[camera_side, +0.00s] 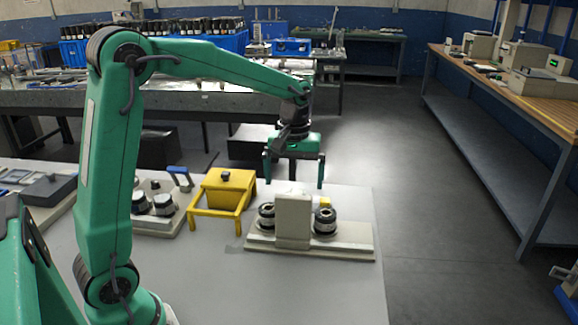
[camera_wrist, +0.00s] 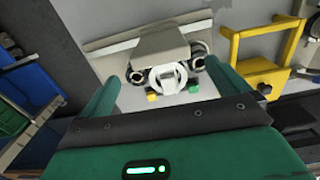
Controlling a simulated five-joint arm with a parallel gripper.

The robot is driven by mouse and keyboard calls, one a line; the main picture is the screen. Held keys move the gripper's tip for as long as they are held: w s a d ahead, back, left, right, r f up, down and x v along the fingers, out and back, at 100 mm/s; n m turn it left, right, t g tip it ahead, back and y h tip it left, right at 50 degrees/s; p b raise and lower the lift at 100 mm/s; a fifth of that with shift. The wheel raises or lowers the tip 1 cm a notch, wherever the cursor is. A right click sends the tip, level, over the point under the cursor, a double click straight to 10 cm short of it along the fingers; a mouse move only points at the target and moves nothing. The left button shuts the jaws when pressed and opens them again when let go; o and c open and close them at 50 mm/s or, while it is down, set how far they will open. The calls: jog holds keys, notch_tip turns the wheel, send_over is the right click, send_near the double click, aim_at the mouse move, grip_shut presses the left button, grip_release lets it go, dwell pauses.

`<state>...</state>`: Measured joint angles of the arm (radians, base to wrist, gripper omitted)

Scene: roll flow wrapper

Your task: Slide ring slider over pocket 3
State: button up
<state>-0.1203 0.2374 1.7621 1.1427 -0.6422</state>
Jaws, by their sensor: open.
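My gripper (camera_side: 294,171) is open and empty, its two fingers pointing down above and behind a beige fixture (camera_side: 350,247). The fixture has an upright block (camera_side: 293,221) with a dark-and-silver roll on each side, one on the left (camera_side: 266,215) and one on the right (camera_side: 325,221). In the wrist view, a pale ring with a crossbar (camera_wrist: 168,78) lies by the block (camera_wrist: 158,48), between my fingers. A yellow cube (camera_wrist: 152,97) and a green cube (camera_wrist: 194,88) sit near it. I cannot tell for sure which part is the ring slider or which place is pocket 3.
A yellow frame (camera_side: 222,193) stands left of the fixture. Farther left is another base with round parts (camera_side: 163,204). The grey tabletop is clear in front of the fixture. Its right edge lies just beyond the fixture. Blue crates (camera_side: 200,41) are on a back bench.

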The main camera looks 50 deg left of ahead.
aim_at(293, 196)
jog(key=shift+s+d, duration=0.1)
jog(key=shift+d, duration=0.05)
jog(key=shift+f, duration=0.15)
jog(key=shift+f, duration=3.8)
jog(key=c, duration=1.3)
jog(key=s+a, duration=0.6)
jog(key=shift+a, duration=0.1)
jog(key=o, duration=1.3)
jog(key=shift+r, duration=0.1)
